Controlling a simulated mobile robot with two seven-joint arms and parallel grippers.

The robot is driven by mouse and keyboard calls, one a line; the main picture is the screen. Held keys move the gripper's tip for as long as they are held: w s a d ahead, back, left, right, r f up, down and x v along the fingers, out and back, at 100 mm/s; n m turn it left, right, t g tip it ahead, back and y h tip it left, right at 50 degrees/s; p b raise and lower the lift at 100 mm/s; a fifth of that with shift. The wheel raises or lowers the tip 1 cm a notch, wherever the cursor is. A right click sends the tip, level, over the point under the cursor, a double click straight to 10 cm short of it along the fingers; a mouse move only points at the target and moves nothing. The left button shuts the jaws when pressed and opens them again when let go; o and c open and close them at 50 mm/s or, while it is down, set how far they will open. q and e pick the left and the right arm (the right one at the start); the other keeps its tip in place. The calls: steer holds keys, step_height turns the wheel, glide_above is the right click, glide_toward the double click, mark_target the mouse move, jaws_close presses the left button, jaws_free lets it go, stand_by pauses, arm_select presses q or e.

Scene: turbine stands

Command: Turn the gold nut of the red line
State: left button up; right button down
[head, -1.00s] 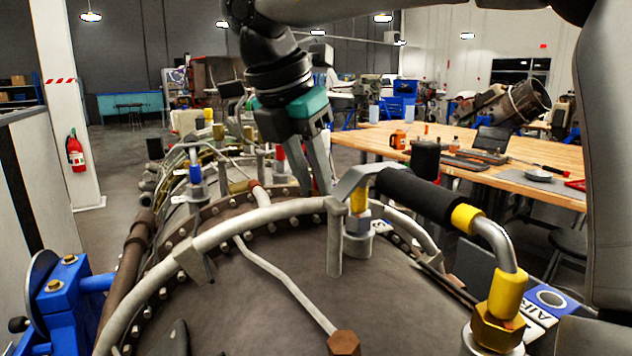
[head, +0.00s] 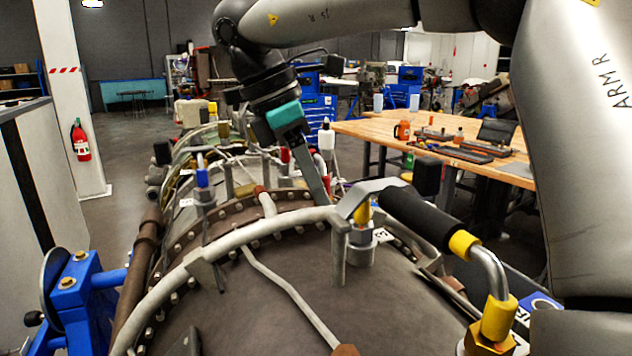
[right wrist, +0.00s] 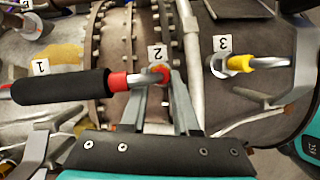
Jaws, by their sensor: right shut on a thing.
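The red line shows in the right wrist view as a black-sleeved pipe (right wrist: 65,88) with a red collar (right wrist: 118,81) and a bent metal end beside tag 2. In the head view my right gripper (head: 322,192) points down behind the curved grey pipe, and the nut is hidden there. A red part (head: 285,156) shows behind the fingers. My left gripper is not in view.
A yellow-ended line with a black sleeve (head: 420,215) crosses the casing at the front right. Its fitting at tag 3 (right wrist: 224,43) is close to my right gripper. A blue-marked fitting (head: 202,178) stands to the left. A wooden workbench (head: 440,125) stands behind.

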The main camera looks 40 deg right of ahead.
stand_by(0.4)
steer(key=c, duration=0.6)
jaws_free()
steer(key=shift+c, duration=0.2)
